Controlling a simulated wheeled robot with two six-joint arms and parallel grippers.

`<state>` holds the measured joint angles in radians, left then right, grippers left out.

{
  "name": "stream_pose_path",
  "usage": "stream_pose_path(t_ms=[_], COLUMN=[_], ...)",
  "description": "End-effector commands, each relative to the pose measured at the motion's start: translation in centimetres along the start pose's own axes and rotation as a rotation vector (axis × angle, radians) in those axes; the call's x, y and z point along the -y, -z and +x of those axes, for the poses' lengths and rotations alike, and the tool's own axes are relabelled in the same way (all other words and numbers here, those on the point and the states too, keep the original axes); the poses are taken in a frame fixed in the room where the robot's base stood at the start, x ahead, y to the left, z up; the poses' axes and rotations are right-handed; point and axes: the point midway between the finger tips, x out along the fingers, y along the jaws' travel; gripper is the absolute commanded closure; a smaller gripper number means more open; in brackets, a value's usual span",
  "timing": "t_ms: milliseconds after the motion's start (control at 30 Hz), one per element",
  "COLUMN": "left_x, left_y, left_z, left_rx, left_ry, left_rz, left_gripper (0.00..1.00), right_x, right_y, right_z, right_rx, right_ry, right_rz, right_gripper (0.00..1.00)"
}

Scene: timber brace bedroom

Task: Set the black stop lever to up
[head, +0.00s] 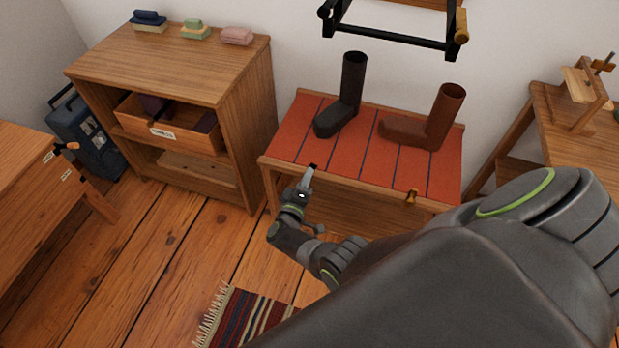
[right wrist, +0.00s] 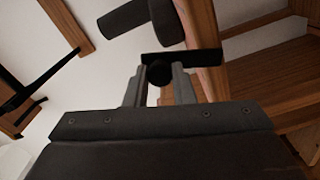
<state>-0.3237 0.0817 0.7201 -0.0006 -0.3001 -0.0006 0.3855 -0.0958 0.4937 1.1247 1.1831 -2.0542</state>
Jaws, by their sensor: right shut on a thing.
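The black stop lever (head: 314,167) is at the front edge of the red-topped bench (head: 283,163), left of its middle. In the right wrist view the lever (right wrist: 200,58) is a black bar crossing just beyond my fingertips, with a round dark part between them. My right gripper (head: 308,178) is shut on the lever. The fingers (right wrist: 159,80) stand close on both sides of the round part. In the right wrist view the bar lies roughly across the picture, next to the bench's wooden edge. The fingers hide part of the lever. My left gripper is not in view.
A black boot (head: 352,90) and a brown boot (head: 440,118) stand on the bench. A brass-coloured catch (head: 411,196) is on its front right. A shelf unit (head: 240,120) with an open drawer (head: 165,139) stands left. A striped rug (head: 245,315) lies on the floor.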

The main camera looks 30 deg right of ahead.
Motion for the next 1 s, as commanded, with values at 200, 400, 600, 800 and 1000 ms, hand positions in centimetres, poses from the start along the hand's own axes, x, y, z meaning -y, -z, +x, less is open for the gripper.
stream_pose_path(t_ms=[200, 400, 600, 800, 1000], left_x=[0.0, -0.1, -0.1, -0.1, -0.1], left_y=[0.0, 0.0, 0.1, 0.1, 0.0], left_z=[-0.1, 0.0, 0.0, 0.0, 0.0], left_rx=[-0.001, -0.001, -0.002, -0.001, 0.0], left_ry=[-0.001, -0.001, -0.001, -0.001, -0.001], left_rz=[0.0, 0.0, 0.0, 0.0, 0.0], left_gripper=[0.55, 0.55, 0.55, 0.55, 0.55], right_x=[0.1, 0.3, 0.4, 0.5, 0.5], right_y=[1.1, 1.8, 2.1, 2.2, 2.2], right_z=[0.0, 0.0, -0.1, -0.1, -0.1], right_rx=[-0.001, -0.002, -0.001, -0.001, -0.002], right_ry=[0.0, 0.001, 0.001, 0.001, 0.002], right_rz=[-0.159, -0.26, -0.315, -0.332, -0.332], right_gripper=[1.0, 1.0, 1.0, 1.0, 1.0])
